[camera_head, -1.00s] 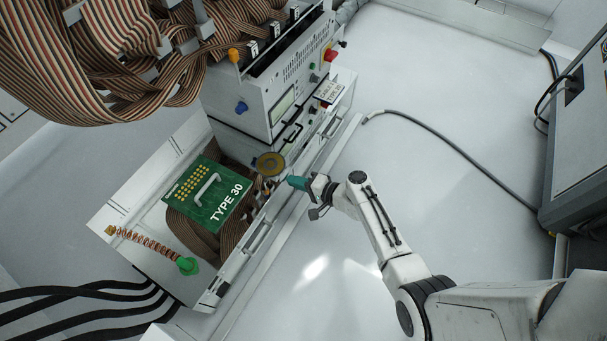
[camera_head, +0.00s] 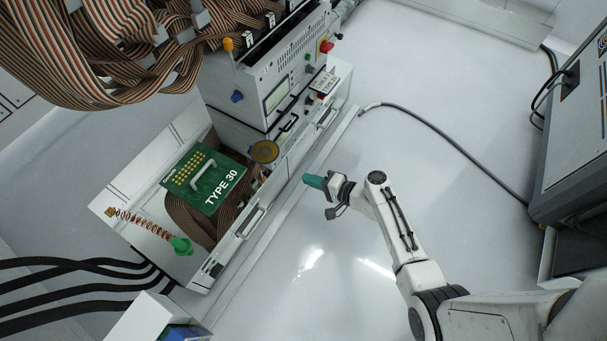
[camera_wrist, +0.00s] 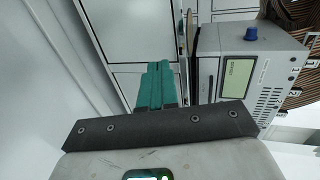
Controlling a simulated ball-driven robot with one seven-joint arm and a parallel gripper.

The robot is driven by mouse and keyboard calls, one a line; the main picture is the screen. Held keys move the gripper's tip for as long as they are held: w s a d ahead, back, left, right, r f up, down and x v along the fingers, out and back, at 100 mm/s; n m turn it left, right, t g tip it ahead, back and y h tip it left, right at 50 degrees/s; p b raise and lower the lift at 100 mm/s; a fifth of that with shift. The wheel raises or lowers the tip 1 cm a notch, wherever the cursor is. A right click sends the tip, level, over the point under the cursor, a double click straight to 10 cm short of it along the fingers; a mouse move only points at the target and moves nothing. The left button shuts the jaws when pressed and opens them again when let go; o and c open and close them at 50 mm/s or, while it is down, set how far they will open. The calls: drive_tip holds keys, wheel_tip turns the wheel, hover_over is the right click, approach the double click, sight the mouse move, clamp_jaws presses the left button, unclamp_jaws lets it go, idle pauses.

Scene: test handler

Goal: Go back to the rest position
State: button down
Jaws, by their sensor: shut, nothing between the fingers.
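My gripper (camera_head: 307,181) has teal fingers and is at the end of my white arm, over the floor to the right of the test handler. In the wrist view the teal fingers (camera_wrist: 158,68) are together with nothing between them. The test handler (camera_head: 285,100) stands at the upper middle of the head view, with a small display, knobs and a red button. Its grey face and display also show at the right of the wrist view (camera_wrist: 237,82). My gripper is apart from it.
A green TYPE 30 board (camera_head: 204,179) lies on the open drawer section. A coiled cable with a green end (camera_head: 181,246) is near it. Ribbon cables (camera_head: 90,50) hang at upper left. A grey cabinet (camera_head: 580,130) stands at right. A cable (camera_head: 440,135) crosses the otherwise clear floor.

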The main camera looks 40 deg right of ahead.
drive_tip(key=p+v, duration=0.1)
drive_tip(key=v, duration=0.5)
drive_tip(key=shift+p, duration=0.4)
drive_tip(key=shift+a+r, duration=0.1)
